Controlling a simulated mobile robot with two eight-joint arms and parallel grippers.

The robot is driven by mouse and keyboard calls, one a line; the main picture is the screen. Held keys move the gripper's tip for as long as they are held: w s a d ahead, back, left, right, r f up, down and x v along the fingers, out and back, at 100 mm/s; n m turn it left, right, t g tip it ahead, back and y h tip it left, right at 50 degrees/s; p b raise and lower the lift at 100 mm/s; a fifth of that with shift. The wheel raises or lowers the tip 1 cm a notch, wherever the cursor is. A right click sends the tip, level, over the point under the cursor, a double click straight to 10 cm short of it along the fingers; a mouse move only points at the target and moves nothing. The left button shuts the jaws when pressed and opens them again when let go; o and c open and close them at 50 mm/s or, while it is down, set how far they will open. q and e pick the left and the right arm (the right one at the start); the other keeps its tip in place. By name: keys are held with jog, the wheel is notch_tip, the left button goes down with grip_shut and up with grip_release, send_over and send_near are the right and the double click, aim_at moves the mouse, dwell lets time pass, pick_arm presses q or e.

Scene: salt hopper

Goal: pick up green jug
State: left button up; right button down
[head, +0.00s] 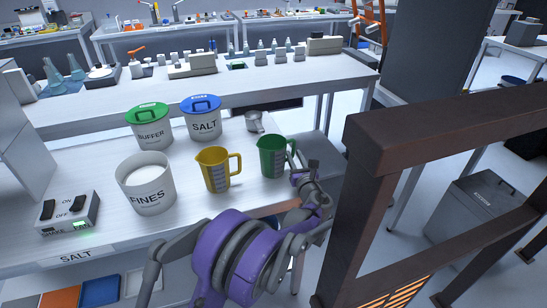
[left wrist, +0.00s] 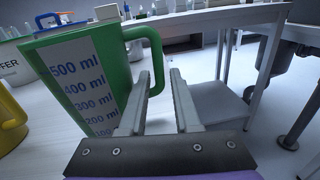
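The green jug (head: 272,156) stands upright on the white bench, its handle facing right. It also shows large in the left wrist view (left wrist: 90,80), with its millilitre scale facing me. My left gripper (head: 296,160) is at the handle side of the jug. In the left wrist view its two fingers (left wrist: 161,76) are apart, with the green handle (left wrist: 156,50) just ahead and partly between them. I cannot tell whether a finger touches the handle. My right gripper is not in view.
A yellow jug (head: 216,170) stands left of the green jug.

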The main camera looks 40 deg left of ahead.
pick_arm(q)
jog(key=x, duration=0.5)
jog(key=shift+a+r, duration=0.1)
jog(key=shift+r, duration=0.1)
grip_shut()
dwell(1.2)
